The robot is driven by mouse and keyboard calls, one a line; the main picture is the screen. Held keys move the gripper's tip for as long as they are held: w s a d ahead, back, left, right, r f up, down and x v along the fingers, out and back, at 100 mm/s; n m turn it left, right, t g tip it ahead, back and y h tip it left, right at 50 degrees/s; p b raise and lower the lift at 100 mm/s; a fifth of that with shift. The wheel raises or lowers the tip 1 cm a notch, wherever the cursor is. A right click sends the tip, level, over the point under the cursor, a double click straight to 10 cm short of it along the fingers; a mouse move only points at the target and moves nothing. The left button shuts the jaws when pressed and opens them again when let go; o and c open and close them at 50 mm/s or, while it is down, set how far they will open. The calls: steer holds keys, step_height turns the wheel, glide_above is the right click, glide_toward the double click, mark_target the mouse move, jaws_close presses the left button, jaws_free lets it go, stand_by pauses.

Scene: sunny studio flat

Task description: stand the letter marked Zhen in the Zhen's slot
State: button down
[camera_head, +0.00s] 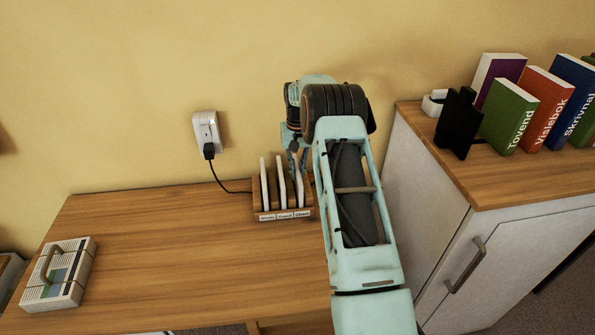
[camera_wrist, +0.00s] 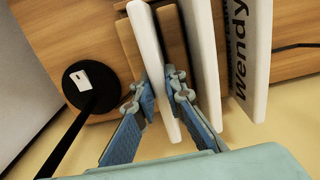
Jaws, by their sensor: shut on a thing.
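A wooden letter rack (camera_head: 262,217) with three small labels stands near the back of the desk; the labels are too small to read surely. Three pale letters stand in it: left (camera_head: 265,185), middle (camera_head: 282,182) and right (camera_head: 299,185). My gripper (camera_wrist: 157,88) is shut on the right-hand letter, which is the leftmost white letter (camera_wrist: 150,45) in the wrist view. It stands upright between wooden dividers. Its name is not visible, so I cannot tell if it is Zhen's. A letter marked Wendy (camera_wrist: 242,55) stands farthest from my fingers. My arm hides part of the gripper in the head view.
A black round base (camera_wrist: 92,82) with a stem and small white tag is close beside my gripper. A wall socket (camera_head: 205,130) has a cord to the desk. A striped case (camera_head: 58,273) lies left. A white cabinet (camera_head: 425,215) with books is right. The desk's middle is clear.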

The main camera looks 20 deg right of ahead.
steer(key=shift+f, duration=0.1)
steer(key=c, duration=1.9)
jaws_free()
steer(key=shift+r+p, duration=2.15)
steer(key=shift+r, duration=1.9)
